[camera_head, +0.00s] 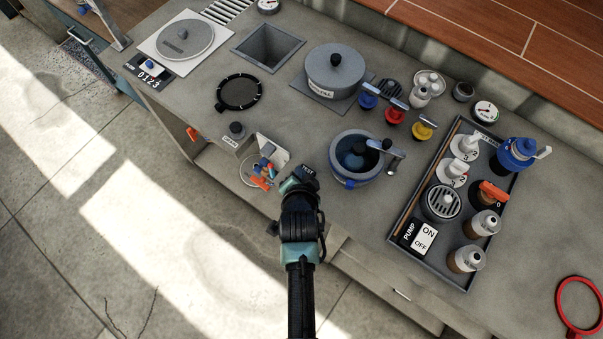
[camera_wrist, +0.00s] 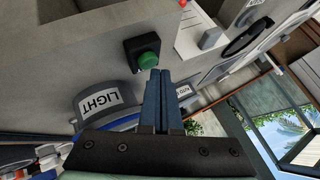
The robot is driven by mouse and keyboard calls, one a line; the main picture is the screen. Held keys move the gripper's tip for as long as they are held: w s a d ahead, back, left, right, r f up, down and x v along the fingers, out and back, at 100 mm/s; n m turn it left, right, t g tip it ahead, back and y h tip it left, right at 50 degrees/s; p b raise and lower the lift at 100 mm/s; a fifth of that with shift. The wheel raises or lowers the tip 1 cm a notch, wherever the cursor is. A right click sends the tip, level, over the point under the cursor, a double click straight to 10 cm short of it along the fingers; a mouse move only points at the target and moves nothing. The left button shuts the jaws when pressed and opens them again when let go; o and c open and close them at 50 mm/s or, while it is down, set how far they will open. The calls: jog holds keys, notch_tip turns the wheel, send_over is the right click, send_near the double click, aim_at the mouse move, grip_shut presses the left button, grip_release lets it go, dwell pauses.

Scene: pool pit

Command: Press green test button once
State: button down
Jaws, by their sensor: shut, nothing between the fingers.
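A round green button (camera_wrist: 148,61) sits in a black square housing (camera_wrist: 139,48) on a grey face in the wrist view. My gripper (camera_wrist: 160,73) is shut and empty, its two blue-grey fingers side by side. The fingertips appear just below and slightly right of the button in that view, and I cannot tell whether they touch it. In the head view my gripper (camera_head: 294,183) is at the front edge of the counter, beside a black label reading TEST (camera_head: 308,170). The green button cannot be made out there, perhaps hidden by my gripper.
A grey pot with a blue-rimmed inside (camera_head: 345,178) stands right of my gripper. A white bracket with coloured valves (camera_head: 264,172) is close on the left. A tray (camera_head: 398,243) with bottles and a pump switch lies further right. A LIGHT label (camera_wrist: 99,102) is near the fingers.

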jog(key=shift+f+b, duration=0.35)
jog(key=shift+f, duration=0.2)
dwell(0.6)
dwell(0.4)
jog(key=shift+r+p, duration=0.9)
notch_tip(320, 180, up, 5)
jog(key=p, duration=0.4)
jog(key=shift+p, duration=0.3)
dwell(0.4)
